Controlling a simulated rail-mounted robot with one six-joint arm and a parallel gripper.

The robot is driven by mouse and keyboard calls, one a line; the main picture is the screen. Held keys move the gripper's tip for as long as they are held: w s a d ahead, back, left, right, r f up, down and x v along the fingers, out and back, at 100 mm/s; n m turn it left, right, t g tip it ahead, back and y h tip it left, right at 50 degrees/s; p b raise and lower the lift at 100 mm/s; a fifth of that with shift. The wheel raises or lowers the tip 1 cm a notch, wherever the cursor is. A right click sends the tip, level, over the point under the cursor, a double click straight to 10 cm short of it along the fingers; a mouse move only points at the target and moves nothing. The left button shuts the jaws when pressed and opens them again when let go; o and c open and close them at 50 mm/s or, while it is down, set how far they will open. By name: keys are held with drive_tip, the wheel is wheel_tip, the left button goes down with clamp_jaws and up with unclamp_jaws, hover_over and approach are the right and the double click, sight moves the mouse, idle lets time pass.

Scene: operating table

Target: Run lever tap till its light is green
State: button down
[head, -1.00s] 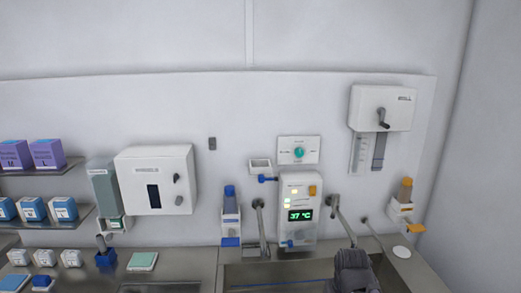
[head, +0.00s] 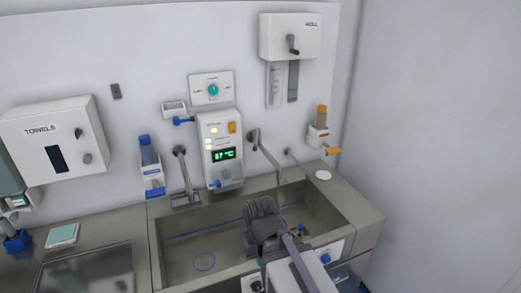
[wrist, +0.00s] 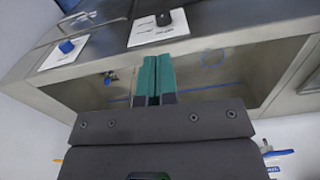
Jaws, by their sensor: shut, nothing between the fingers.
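Two taps stand at the back of the steel sink (head: 285,205): a left spout (head: 184,172) and a right one with a long arm (head: 264,150). Which is the lever tap, I cannot tell. Between them a white control unit (head: 219,150) shows a green 37 °C display and small pale yellow and greenish lights. On the sink front are a plate with a blue knob (wrist: 66,47) and a plate with a black knob (wrist: 163,19). My gripper (wrist: 158,80) is shut and empty, its teal fingers pointing toward these plates. Its fingertips are hidden in the head view.
A towel dispenser (head: 58,140) and a blue-topped bottle (head: 149,150) are on the left. An orange-topped bottle (head: 321,120) and a white wall box (head: 290,38) with a crank are on the right.

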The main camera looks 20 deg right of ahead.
sight(256, 141)
drive_tip(key=w+a+r+m+h+p, duration=0.1)
drive_tip(key=w+a+r+h+p, duration=0.1)
drive_tip(key=w+r+p, duration=0.6)
drive_tip(key=w+a+r+t+h+p, duration=0.1)
drive_tip(key=w+r+p, duration=0.3)
drive_tip(key=w, duration=0.8)
drive_tip(key=w+a+r+m+h+p, duration=0.1)
drive_tip(key=w+a+r+h+p, duration=0.1)
drive_tip(key=w+r+p, duration=0.6)
drive_tip(key=w+m+t+h+b, duration=0.1)
drive_tip(key=w+m+h+b, duration=0.15)
drive_tip(key=w, duration=0.55)
drive_tip(key=d+f+m+b, duration=0.1)
drive_tip(key=d+f+b, duration=0.5)
drive_tip(key=d, duration=0.5)
drive_tip(key=shift+w+d+f+b, duration=0.2)
drive_tip(key=shift+w+d+b, duration=0.15)
drive_tip(key=shift+b, duration=0.8)
drive_tip(key=shift+s+t, duration=0.2)
drive_tip(key=shift+t, duration=0.1)
